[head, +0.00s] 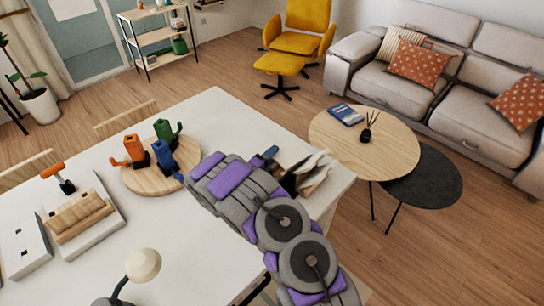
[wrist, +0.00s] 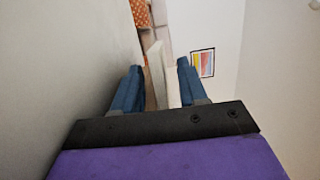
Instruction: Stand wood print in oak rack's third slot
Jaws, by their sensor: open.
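My gripper (head: 275,166) is at the table's right end in the head view, partly hidden by my arm. In the wrist view my gripper (wrist: 157,80) is open, with its two blue fingers apart. Thin pale upright panels (head: 316,172) stand just beyond it, and pale panels (wrist: 171,78) show between the fingers in the wrist view. I cannot tell which panel is the wood print, or whether a finger touches one. A slotted wooden piece (head: 78,214), possibly the oak rack, sits on a white base at the left; its slots are not clear.
A round wooden board (head: 133,180) holds orange, green and blue figures near the arm. A cream lamp (head: 143,265) stands at the table's front. The white tabletop (head: 195,245) is clear in the middle. A round coffee table (head: 385,160) stands beyond the right end.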

